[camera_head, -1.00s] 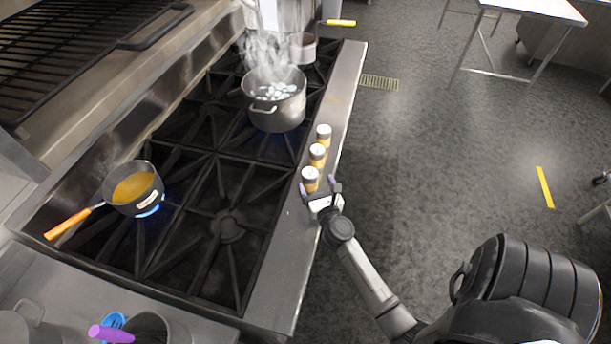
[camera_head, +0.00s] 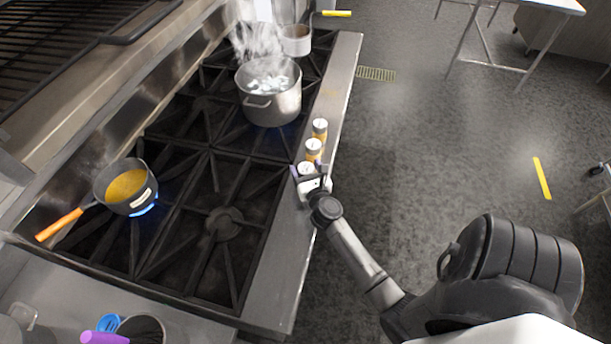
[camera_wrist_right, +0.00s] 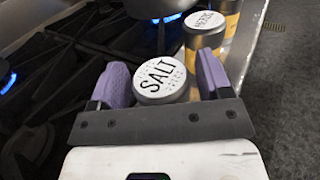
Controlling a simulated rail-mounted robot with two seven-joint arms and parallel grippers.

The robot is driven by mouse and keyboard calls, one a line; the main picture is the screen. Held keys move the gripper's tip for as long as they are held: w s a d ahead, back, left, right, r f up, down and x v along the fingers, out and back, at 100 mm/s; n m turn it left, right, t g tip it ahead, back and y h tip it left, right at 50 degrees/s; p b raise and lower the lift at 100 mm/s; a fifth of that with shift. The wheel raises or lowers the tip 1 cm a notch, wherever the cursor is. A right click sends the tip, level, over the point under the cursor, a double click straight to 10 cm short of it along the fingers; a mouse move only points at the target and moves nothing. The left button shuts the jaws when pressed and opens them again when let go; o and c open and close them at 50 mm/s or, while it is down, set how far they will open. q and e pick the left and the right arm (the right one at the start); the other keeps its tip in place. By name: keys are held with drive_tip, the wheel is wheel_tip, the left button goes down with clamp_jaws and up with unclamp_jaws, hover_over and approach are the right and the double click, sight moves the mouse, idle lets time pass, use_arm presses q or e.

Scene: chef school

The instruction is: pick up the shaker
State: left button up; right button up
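Three shakers stand in a row on the steel ledge at the stove's right edge. The nearest, the salt shaker (camera_head: 306,168), has a white lid; in the right wrist view its lid (camera_wrist_right: 160,78) reads "SALT". The middle shaker (camera_head: 313,148) and far shaker (camera_head: 320,128) have white tops and orange-yellow bodies. My right gripper (camera_head: 309,174) is at the salt shaker. In the right wrist view its purple fingers (camera_wrist_right: 160,84) stand either side of the lid, with a small gap on the right, so it looks open. The shaker's lower body is hidden. My left gripper is not in view.
A steaming pot (camera_head: 270,106) stands on the far burner. A saucepan (camera_head: 130,205) of yellow liquid with an orange handle sits over a blue flame at left. Another shaker (camera_wrist_right: 207,24) stands close behind the salt. Open floor lies right of the stove.

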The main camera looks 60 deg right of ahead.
drive_tip(key=c, duration=0.8)
drive_tip(key=shift+r, duration=0.15)
drive_tip(key=shift+r+p, duration=0.6)
drive_tip(key=shift+r, duration=0.05)
drive_tip(key=r, duration=0.1)
drive_tip(key=r+p, duration=0.2)
drive_tip(key=shift+s+d+r, duration=0.1)
drive_tip(key=shift+s+r, duration=0.05)
drive_tip(key=shift+s, duration=0.15)
drive_tip(key=s+r+p, duration=0.2)
drive_tip(key=s+r, duration=0.1)
drive_tip(key=s+d+r+p, duration=0.1)
drive_tip(key=s+r+p, duration=0.2)
drive_tip(key=s+r, duration=0.1)
drive_tip(key=s+d+r+p, duration=0.1)
drive_tip(key=s+r+p, duration=0.2)
drive_tip(key=r, duration=0.1)
drive_tip(key=shift+s+d+r, duration=0.1)
drive_tip(key=shift+s+d, duration=0.15)
drive_tip(key=shift+s, duration=0.1)
drive_tip(key=shift+w, duration=0.1)
